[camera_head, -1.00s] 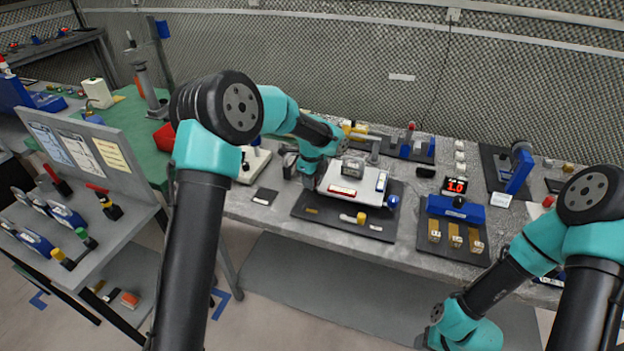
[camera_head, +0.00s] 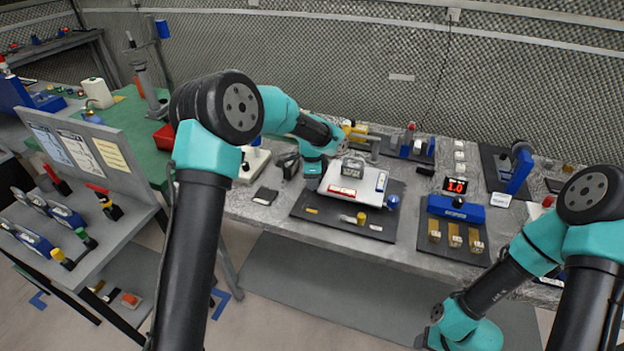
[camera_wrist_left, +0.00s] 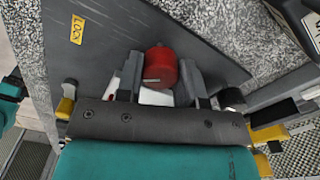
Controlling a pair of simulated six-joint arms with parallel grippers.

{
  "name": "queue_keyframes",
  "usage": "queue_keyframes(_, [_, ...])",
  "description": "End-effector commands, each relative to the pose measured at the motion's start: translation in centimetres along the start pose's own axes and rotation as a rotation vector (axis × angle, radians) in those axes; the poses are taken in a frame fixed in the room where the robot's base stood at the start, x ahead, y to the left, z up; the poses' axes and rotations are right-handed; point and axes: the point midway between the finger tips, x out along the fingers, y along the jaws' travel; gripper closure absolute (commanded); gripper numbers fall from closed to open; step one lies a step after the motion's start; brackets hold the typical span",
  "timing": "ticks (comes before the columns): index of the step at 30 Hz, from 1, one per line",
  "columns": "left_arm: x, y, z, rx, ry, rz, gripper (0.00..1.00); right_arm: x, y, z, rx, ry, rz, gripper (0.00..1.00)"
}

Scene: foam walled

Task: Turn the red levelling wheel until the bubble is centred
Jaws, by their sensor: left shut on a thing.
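The red levelling wheel (camera_wrist_left: 160,66) sits between the two fingers of my left gripper in the left wrist view. My left gripper (camera_wrist_left: 160,82) is shut on it, one finger on each side. In the head view the wheel is hidden behind my left gripper (camera_head: 312,178), at the left edge of a white levelling plate (camera_head: 355,176). The bubbles are too small to make out. My right arm is at the lower right; its gripper is out of view.
A blue knob (camera_head: 393,202) is at the plate's right corner. The dark base board (camera_head: 330,216) carries a yellow LOCK label (camera_wrist_left: 77,29).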

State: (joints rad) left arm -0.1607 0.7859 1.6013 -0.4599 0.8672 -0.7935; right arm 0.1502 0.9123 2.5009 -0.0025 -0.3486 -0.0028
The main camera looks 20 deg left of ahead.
Motion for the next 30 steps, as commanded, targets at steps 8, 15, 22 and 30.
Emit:
queue_keyframes(8, [-0.02, -0.01, 0.01, -0.02, 0.0, 0.0, 0.89, 0.0, 0.0, 0.0, 0.0, 0.0, 0.0, 0.5])
queue_keyframes(15, [-0.02, -0.01, 0.01, -0.018, 0.0, 0.0, 0.6, 0.0, 0.0, 0.0, 0.0, 0.0, 0.0, 0.5])
queue_keyframes(22, [-0.01, 0.0, 0.01, -0.018, 0.0, 0.0, 0.4, 0.0, 0.0, 0.0, 0.0, 0.0, 0.0, 0.5])
queue_keyframes(30, [0.02, 0.06, -0.04, -0.017, 0.0, 0.001, 0.4, 0.0, 0.0, 0.0, 0.0, 0.0, 0.0, 0.5])
